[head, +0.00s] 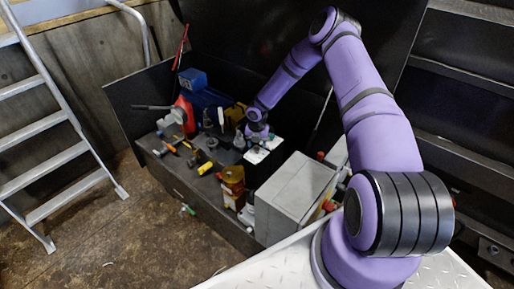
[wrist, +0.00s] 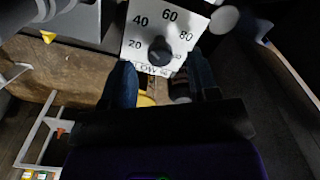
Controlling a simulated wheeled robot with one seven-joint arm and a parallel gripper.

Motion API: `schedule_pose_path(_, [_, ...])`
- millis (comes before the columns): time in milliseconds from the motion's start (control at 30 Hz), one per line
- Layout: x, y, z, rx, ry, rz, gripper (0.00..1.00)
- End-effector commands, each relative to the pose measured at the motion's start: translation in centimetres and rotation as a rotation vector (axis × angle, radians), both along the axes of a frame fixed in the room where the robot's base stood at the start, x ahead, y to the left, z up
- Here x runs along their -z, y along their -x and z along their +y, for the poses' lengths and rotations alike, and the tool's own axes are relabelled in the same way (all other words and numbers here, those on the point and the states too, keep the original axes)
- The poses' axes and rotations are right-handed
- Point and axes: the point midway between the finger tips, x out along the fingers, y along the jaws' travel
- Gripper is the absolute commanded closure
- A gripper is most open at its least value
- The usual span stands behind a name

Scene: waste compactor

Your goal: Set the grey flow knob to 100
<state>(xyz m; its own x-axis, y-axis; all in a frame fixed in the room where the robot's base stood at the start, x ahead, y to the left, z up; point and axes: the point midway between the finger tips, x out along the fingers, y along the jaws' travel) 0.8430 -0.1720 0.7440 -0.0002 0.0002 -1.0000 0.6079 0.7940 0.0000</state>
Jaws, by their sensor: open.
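The flow knob (wrist: 160,50) shows in the wrist view as a dark grey round knob on a white dial plate (wrist: 139,44). The marks 20, 40, 60 and 80 can be read around it. I cannot see the 100 mark, and the knob's pointer is too dark to read. My gripper (wrist: 161,72) is open, with one bluish finger on each side below the knob. I see no contact with the knob. In the head view my gripper (head: 256,131) is over the white plate (head: 257,155) and hides the knob.
A large grey box (head: 295,190) stands right beside the plate. A red and yellow item (head: 232,180), tools and a blue vise (head: 193,80) crowd the dark bench (head: 185,178). A ladder (head: 60,130) leans at left. In the wrist view a pale round part (wrist: 223,19) is right of the dial.

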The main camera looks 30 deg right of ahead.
Motion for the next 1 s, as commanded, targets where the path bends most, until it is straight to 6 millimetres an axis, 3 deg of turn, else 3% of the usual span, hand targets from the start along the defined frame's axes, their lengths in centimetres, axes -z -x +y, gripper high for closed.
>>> schedule_pose_path(200, [2.0,0.0,0.0,-0.001,-0.001,0.001,0.45])
schedule_pose_path(533, [2.3,0.0,0.0,0.000,0.000,0.000,0.45])
schedule_pose_path(567, [2.3,0.0,0.0,0.000,0.000,0.000,0.47])
schedule_pose_path(767, [2.3,0.0,0.0,0.000,0.000,0.000,0.93])
schedule_pose_path(1000, [2.3,0.0,0.0,0.011,0.000,0.000,0.94])
